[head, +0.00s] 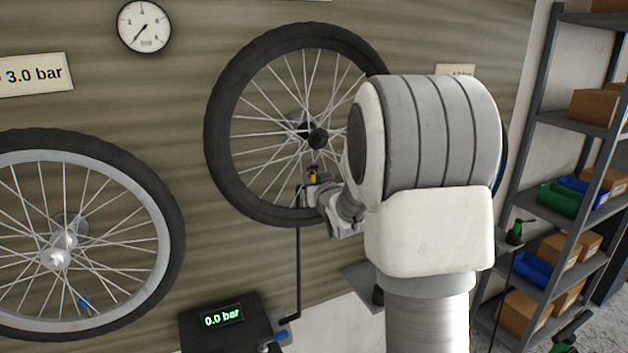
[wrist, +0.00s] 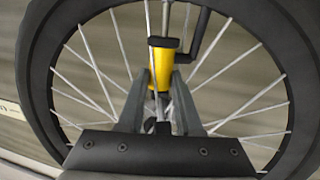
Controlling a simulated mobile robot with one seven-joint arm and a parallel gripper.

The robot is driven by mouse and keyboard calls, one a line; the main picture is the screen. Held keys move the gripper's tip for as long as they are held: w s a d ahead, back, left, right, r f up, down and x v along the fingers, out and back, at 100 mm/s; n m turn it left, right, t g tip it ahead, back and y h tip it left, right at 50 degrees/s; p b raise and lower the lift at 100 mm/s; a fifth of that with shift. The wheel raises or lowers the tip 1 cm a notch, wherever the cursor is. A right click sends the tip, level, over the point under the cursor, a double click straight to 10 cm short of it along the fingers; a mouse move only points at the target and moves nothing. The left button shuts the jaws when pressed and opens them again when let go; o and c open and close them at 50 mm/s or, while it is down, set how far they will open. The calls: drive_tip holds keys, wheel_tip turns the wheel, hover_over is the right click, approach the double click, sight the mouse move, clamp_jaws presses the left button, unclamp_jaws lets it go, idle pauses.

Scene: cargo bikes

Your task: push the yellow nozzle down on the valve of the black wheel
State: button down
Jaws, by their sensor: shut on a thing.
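The black wheel (head: 222,112) hangs on the wall, with a black tyre and pale spokes. It also fills the wrist view (wrist: 37,70). My gripper (head: 317,184) is at the lower inner part of this wheel. In the wrist view its two grey fingers (wrist: 160,82) are shut on the yellow nozzle (wrist: 164,56), one on each side. The nozzle looks upright, among the spokes; a little of its yellow shows in the head view (head: 313,178). A thin pale stem lies below it between the fingers; I cannot tell whether this is the valve or a spoke.
A black hose (head: 298,260) runs from near the nozzle down to a black pump box reading 0.0 bar (head: 222,316). A grey-rimmed wheel (head: 165,200) hangs at left. A dial gauge (head: 144,27) is above. Shelves with boxes (head: 575,130) stand at right.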

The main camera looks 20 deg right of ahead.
drive_tip(key=shift+c, duration=2)
unclamp_jaws()
drive_tip(key=s+a+r+b, duration=0.1)
drive_tip(key=s+b, duration=0.1)
drive_tip(key=s, duration=0.7)
drive_tip(key=shift+s+a+r, duration=0.15)
drive_tip(key=shift+s+a, duration=0.05)
drive_tip(key=shift+s, duration=0.2)
